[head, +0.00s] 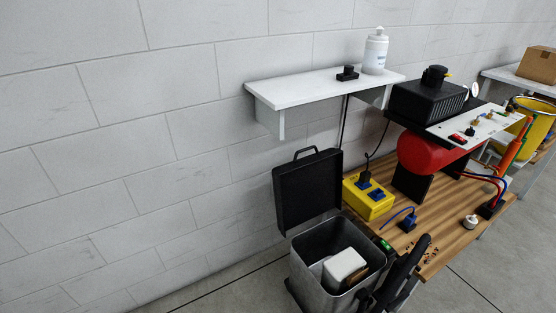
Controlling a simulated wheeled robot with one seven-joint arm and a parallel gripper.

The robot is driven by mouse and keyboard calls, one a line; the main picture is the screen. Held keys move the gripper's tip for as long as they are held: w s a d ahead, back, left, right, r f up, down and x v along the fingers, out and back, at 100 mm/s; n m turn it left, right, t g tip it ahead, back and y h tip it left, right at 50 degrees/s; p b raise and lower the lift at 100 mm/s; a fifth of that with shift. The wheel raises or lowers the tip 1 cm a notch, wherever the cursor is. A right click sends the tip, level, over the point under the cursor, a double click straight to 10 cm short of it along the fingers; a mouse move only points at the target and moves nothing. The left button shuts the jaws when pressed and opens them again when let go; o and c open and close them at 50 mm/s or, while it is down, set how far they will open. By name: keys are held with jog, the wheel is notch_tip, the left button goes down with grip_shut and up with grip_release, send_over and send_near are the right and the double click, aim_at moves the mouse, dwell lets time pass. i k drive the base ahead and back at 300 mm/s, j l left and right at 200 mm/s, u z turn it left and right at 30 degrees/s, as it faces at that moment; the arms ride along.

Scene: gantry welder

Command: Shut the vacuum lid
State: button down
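The vacuum's black lid (307,194) stands open and upright at the back of the grey vacuum body (311,277), near the wall. A black handle sits on the lid's top edge. The body is an open box, and a white and brown object (345,266) is inside it. A dark curved part (404,266) shows at the right side of the body; I cannot tell whether it belongs to the vacuum. My gripper is not clearly visible in the head view.
A wooden workbench (432,258) stands right of the vacuum, with a yellow socket box (368,199), a red tank (425,155) and cables. A white shelf (320,88) is above the lid on the wall. Floor left of the vacuum looks clear.

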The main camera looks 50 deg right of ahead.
aim_at(307, 188)
jog(key=i+j, duration=0.15)
jog(key=i, duration=0.35)
jog(key=i+j, duration=0.15)
jog(key=i, duration=0.35)
jog(key=i+j, duration=0.2)
jog(key=i, duration=0.3)
jog(key=i+j, duration=0.15)
jog(key=i, duration=0.35)
jog(key=i+z, duration=0.2)
jog(key=z, duration=0.25)
jog(key=i+j+z, duration=0.15)
jog(key=z, duration=0.3)
jog(key=i+j+z, duration=0.1)
jog(key=z, duration=0.35)
jog(key=j, duration=0.1)
